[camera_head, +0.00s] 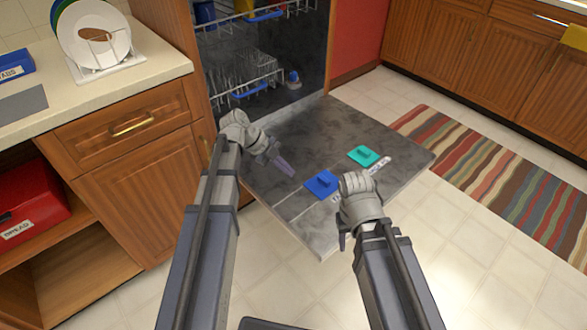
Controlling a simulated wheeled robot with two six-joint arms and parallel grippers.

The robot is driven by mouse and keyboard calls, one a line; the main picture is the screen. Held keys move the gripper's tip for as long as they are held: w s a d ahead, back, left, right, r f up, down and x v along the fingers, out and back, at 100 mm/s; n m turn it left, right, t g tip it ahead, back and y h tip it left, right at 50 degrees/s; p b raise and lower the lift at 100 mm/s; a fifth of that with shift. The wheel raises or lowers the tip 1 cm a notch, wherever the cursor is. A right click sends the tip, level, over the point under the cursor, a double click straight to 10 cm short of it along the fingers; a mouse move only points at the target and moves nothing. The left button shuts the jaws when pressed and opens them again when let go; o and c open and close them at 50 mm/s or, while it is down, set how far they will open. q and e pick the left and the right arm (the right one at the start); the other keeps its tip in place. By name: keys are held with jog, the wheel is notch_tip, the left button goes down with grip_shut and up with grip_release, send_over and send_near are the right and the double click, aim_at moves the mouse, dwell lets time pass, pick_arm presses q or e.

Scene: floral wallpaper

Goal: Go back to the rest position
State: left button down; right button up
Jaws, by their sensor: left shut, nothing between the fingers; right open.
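My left gripper (284,167) is shut and empty, with its fingers pointing right above the lowered dishwasher door (300,130). My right gripper (343,240) is at the door's front right edge, beside the blue piece; its jaws point down and are mostly hidden by its own wrist, and nothing shows in them. A blue piece with a raised grip (321,184) and a teal piece with a raised grip (363,156) are on the door's inner face, both apart from my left gripper.
The open dishwasher has a lower rack (245,85) with blue handles. A counter (150,62) at the left holds a plate rack with plates (92,35). A red bread box (30,208) is on a shelf below. A striped rug (500,180) lies on the floor at the right.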

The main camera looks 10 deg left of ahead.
pick_arm(q)
jog(key=s+d+f+n+y, duration=0.1)
jog(key=s+d+n, duration=0.1)
jog(key=s+n, duration=0.1)
jog(key=s+d+f+n+g+y, duration=0.1)
jog(key=s+d+n, duration=0.1)
jog(key=s+n, duration=0.1)
jog(key=s+d+f+n+g+y, duration=0.1)
jog(key=s+d+n, duration=0.2)
jog(key=shift+s+d+f+y, duration=0.1)
jog(key=shift+s+f+y, duration=0.1)
jog(key=shift+s+y, duration=0.2)
jog(key=s+d+n+y, duration=0.2)
jog(key=s+n+y, duration=0.2)
jog(key=s+n, duration=0.5)
notch_tip(320, 180, up, 28)
jog(key=n+p, duration=0.2)
jog(key=p, duration=2.6)
jog(key=shift+w+y+p, duration=0.15)
jog(key=shift+y+p, duration=0.15)
jog(key=shift+d, duration=0.1)
